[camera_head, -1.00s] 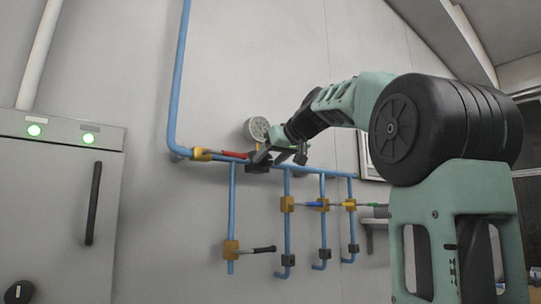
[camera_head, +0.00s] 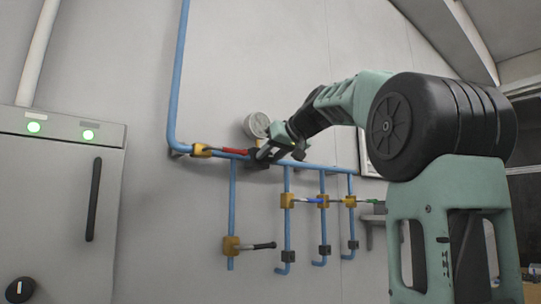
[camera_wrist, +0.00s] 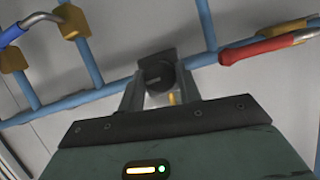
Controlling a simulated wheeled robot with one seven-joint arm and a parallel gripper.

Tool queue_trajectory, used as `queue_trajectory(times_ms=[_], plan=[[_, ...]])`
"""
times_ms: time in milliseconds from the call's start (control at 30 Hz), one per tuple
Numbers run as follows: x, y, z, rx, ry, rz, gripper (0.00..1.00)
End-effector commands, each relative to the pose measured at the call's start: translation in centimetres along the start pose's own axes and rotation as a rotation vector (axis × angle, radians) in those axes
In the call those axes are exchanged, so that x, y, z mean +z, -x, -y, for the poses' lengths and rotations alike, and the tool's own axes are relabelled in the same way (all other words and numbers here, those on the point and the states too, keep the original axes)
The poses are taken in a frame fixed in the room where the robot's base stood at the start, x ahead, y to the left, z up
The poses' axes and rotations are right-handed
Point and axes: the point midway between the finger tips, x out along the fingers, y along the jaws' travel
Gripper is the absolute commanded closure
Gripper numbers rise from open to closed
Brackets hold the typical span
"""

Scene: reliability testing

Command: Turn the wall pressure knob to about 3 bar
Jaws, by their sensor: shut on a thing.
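The pressure knob is a dark round piece (camera_wrist: 158,77) on the blue pipe, seen in the wrist view between my two fingers. My gripper (camera_wrist: 159,92) is shut on it, one finger on each side. In the head view my gripper (camera_head: 268,153) is at the pipe just below the round pressure gauge (camera_head: 257,125), and it hides most of the knob. The gauge has a pale face, but its needle and figures are too small to read.
A red-handled yellow valve (camera_head: 202,150) is left of my gripper; its red handle (camera_wrist: 258,49) also shows in the wrist view. Blue pipes with several lever valves (camera_head: 287,201) hang below. A grey cabinet (camera_head: 55,200) with two green lights stands at the left.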

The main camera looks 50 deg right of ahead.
Motion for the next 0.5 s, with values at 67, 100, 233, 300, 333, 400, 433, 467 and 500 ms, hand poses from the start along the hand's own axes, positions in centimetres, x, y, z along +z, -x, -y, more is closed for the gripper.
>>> queue_trajectory(times_ms=[67, 100, 233, 300, 333, 400, 433, 467, 500], plan=[[-0.08, 0.02, -0.07, -0.02, -0.05, -0.001, 0.89], [-0.07, 0.02, -0.11, -0.031, -0.079, 0.0, 0.89], [-0.05, -0.01, -0.16, -0.072, -0.177, 0.003, 0.89], [-0.05, -0.01, -0.16, -0.095, -0.229, 0.003, 0.89], [-0.05, 0.01, -0.2, -0.103, -0.251, 0.003, 0.89], [-0.03, 0.02, -0.22, -0.123, -0.299, 0.005, 0.89], [-0.04, 0.02, -0.22, -0.132, -0.32, 0.005, 0.89], [-0.04, 0.01, -0.24, -0.139, -0.338, 0.005, 0.89], [-0.04, 0.01, -0.27, -0.149, -0.363, 0.005, 0.89]])
